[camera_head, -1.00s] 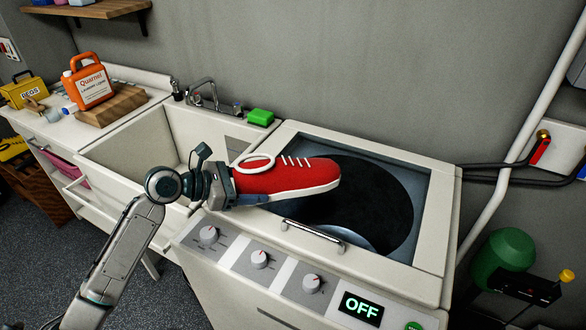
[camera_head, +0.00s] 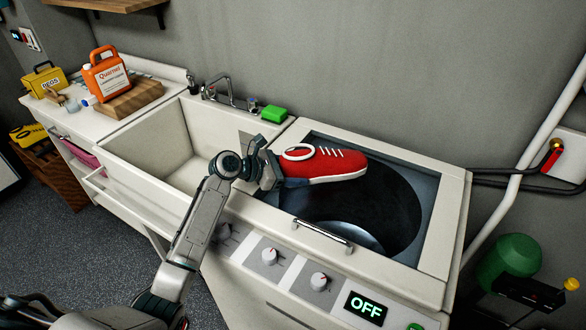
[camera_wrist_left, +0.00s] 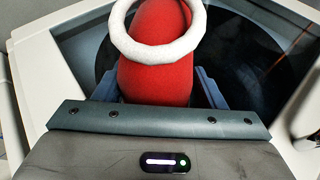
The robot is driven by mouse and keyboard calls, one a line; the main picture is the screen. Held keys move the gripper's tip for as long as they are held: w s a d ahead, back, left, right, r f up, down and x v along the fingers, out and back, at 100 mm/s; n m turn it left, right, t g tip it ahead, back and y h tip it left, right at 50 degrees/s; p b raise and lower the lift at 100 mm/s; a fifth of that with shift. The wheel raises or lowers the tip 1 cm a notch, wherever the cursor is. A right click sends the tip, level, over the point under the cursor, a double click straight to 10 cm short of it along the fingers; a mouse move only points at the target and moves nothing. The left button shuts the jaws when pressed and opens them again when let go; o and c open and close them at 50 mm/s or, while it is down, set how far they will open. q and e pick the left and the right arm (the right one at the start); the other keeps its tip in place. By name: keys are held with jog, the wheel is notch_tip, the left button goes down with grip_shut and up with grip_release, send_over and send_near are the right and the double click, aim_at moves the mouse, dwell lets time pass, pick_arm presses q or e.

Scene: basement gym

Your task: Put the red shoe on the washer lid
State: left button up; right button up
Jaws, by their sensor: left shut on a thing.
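The red shoe (camera_head: 325,164) has a white sole, white laces and a white collar ring. My left gripper (camera_head: 277,172) is shut on its heel end, and the toe points right. The shoe is over the washer lid (camera_head: 408,218), a dark glass panel in a pale frame on the washer top. I cannot tell whether the sole touches the glass. In the left wrist view the shoe (camera_wrist_left: 158,80) stands between the two fingers (camera_wrist_left: 157,88), with the dark lid (camera_wrist_left: 245,60) beyond. My right gripper is not in view.
A sink basin (camera_head: 160,150) lies left of the washer, with a tap (camera_head: 228,90) and green sponge (camera_head: 274,113) behind. The lid handle (camera_head: 322,236) sticks up at the front. A pipe (camera_head: 525,140) runs at the right.

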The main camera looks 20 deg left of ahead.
pick_arm(q)
jog(key=o, duration=1.2)
jog(key=b+v, duration=0.2)
jog(key=v, duration=0.8)
jog(key=shift+s+a, duration=0.15)
jog(key=shift+a, duration=0.1)
jog(key=shift+s+a+r, duration=0.4)
jog(key=shift+a+r, duration=0.05)
